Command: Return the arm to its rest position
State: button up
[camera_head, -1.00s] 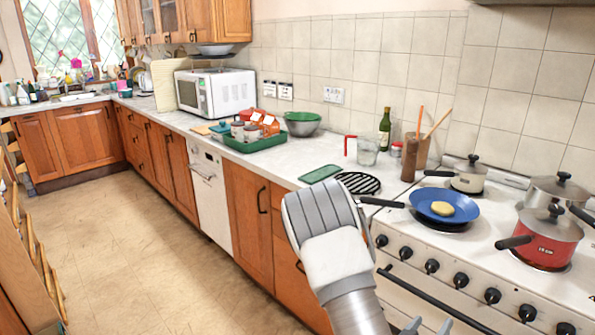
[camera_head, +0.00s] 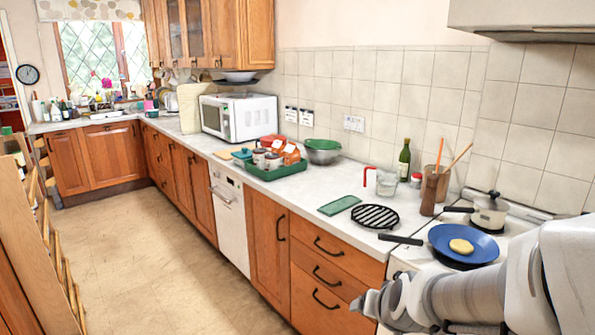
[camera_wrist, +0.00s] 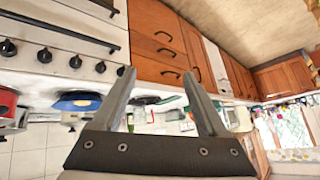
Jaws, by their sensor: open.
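My arm (camera_head: 470,298) reaches in from the right edge of the head view, low in front of the stove, with a grey joint at its left end. My gripper is not clearly visible in that view. In the wrist view my gripper (camera_wrist: 158,74) shows two grey fingers spread apart with nothing held between them. That view is upside down and looks along the stove front and wooden drawers.
The stove holds a blue pan (camera_head: 466,243) with a pale round food (camera_head: 461,246) and a lidded pot (camera_head: 488,212). A black grate (camera_head: 375,216), green tray (camera_head: 264,172) and bottle (camera_head: 405,158) stand on the counter. The floor (camera_head: 150,255) left of the cabinets is clear.

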jog(key=s+r+n+g+p, duration=0.2)
jog(key=s+r+n, duration=0.1)
jog(key=s+r, duration=1)
jog(key=s, duration=0.3)
jog(key=shift+s+a+p, duration=0.15)
jog(key=shift+s+p, duration=0.05)
jog(key=shift+p, duration=0.15)
jog(key=shift+f, duration=0.1)
jog(key=c, duration=0.4)
